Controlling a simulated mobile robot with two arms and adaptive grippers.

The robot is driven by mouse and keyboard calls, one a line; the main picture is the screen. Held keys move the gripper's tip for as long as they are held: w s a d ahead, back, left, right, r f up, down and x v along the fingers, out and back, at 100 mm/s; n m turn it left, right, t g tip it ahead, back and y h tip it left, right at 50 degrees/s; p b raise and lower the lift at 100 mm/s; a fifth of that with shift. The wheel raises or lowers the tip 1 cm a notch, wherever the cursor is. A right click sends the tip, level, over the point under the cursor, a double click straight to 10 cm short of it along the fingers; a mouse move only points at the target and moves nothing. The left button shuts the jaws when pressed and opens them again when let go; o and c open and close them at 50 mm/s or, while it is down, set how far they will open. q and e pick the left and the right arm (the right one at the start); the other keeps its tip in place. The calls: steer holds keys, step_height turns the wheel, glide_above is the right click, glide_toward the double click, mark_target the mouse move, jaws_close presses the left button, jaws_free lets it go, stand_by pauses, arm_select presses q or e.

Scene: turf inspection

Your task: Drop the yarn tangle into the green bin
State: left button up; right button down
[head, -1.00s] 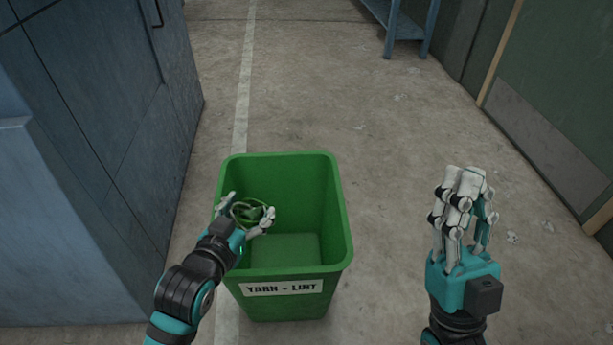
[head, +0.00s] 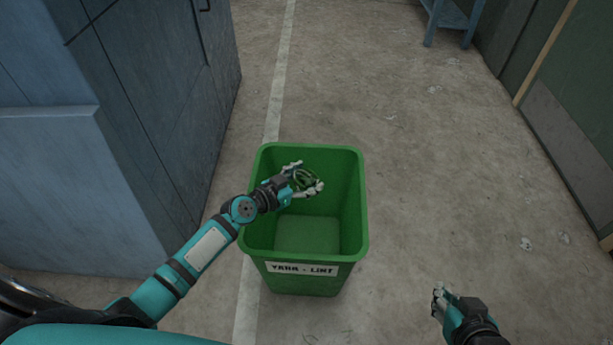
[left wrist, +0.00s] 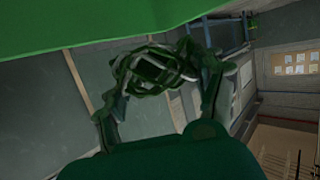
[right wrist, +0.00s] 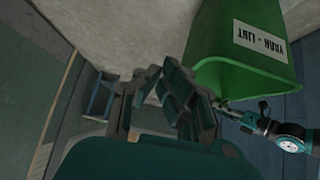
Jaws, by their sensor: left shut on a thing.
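The green bin (head: 357,225) stands on the floor with a "YARN - LINT" label on its front. It also shows in the right wrist view (right wrist: 225,75), and a green surface fills the top of the left wrist view. My left gripper (head: 307,180) is over the bin's opening, shut on the green yarn tangle (head: 306,181). The tangle, a loop of dark green strands, also shows between the fingers in the left wrist view (left wrist: 155,70). The bin floor below looks empty. My right gripper (head: 442,298) is off to the right of the bin, with no object seen in it.
A blue-grey cabinet (head: 150,120) stands to the left of the bin. A blue metal rack (head: 452,18) is at the far top right, and a green door panel (head: 580,80) is on the right.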

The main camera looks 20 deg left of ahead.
arm_select(q)
step_height(320, 180, down, 3)
steer(key=shift+r+b, duration=0.1)
steer(key=shift+b, duration=1)
steer(key=shift+f+b, duration=1.1)
steer(key=shift+f, duration=0.4)
arm_select(e)
steer(key=w+a+r+t+y, duration=0.1)
steer(key=w+a+r+t, duration=0.1)
steer(key=r+t, duration=0.4)
steer(key=w+a+r+t+y, duration=0.2)
steer(key=w+r+t, duration=0.3)
steer(key=r, duration=0.6)
steer(key=shift+a+n+t+y, duration=0.15)
steer(key=shift+n+t+y, duration=0.15)
steer(key=shift+t, duration=0.1)
arm_select(q)
steer(key=o, duration=1.2)
steer(key=v, duration=1.2)
